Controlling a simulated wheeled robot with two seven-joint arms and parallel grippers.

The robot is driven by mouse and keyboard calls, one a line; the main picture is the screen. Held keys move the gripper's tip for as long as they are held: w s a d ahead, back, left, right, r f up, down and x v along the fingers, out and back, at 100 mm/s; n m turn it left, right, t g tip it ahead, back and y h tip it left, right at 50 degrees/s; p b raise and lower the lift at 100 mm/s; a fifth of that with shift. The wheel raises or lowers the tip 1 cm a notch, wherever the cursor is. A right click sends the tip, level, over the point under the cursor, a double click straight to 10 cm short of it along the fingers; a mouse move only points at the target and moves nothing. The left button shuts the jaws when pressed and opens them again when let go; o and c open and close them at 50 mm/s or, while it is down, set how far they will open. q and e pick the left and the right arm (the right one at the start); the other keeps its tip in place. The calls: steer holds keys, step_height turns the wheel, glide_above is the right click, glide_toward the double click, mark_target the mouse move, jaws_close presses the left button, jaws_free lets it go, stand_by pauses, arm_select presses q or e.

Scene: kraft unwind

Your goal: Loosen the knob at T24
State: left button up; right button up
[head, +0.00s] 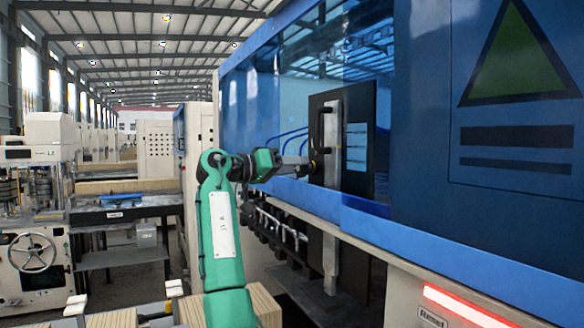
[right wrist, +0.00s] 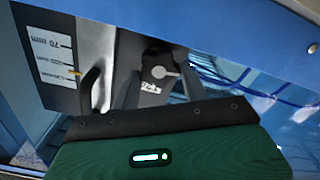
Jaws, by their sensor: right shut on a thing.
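My right gripper (head: 308,162) reaches in from the lower middle on a green arm, up to a dark upright plate (head: 358,130) in the opening of the blue machine. It is shut on the knob, beside the plate's metal bar (head: 332,140). My left gripper is not in view.
A black handle (head: 322,130) stands close to the gripper, on the bar. The machine's blue lower rail (head: 400,232) runs just below. Blue hoses (right wrist: 260,92) hang behind in the right wrist view. A beige machine (head: 35,220) stands apart at the left.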

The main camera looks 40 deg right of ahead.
steer(key=shift+r+n, duration=0.1)
steer(key=shift+n, duration=1.4)
steer(key=o, duration=0.9)
steer(key=shift+d, duration=0.1)
steer(key=shift+o, duration=0.5)
steer(key=shift+d, duration=0.2)
steer(key=shift+w+a+f+b, duration=0.25)
steer(key=shift+a+b, duration=0.15)
steer(key=shift+a, duration=0.1)
steer(key=b+v, duration=0.5)
steer(key=v, duration=0.7)
steer(key=shift+a+r, duration=0.2)
steer(key=shift+a, duration=0.15)
